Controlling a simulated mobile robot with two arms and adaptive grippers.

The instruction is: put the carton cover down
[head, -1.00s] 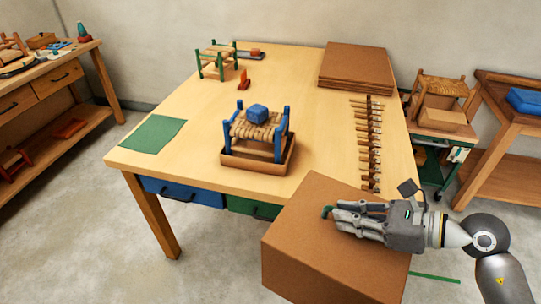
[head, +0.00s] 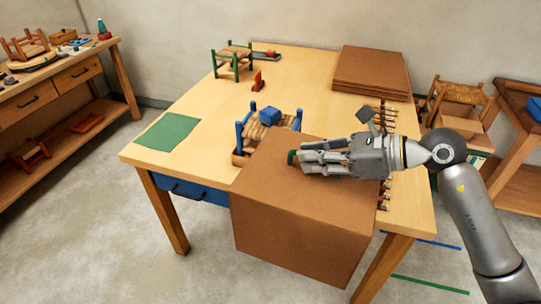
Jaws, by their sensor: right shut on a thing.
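The carton cover (head: 297,226) is a large brown box shape with a closed top. My right gripper (head: 300,164) is shut on it at its top, around a green part that shows at the fingertips. The cover is in front of the table's near right part and hides some of the table edge. Behind it, a small blue stool with a woven seat (head: 262,131) and a blue block (head: 270,116) on it is partly hidden. I cannot tell whether the cover touches the stool or the table. My left gripper is not in view.
The wooden table (head: 205,117) has free room at its left and middle. A green mat (head: 168,132) lies at the left, a green-legged stool (head: 233,60) at the back, stacked brown sheets (head: 371,70) at the back right. Several brushes or tools (head: 384,202) line the right side.

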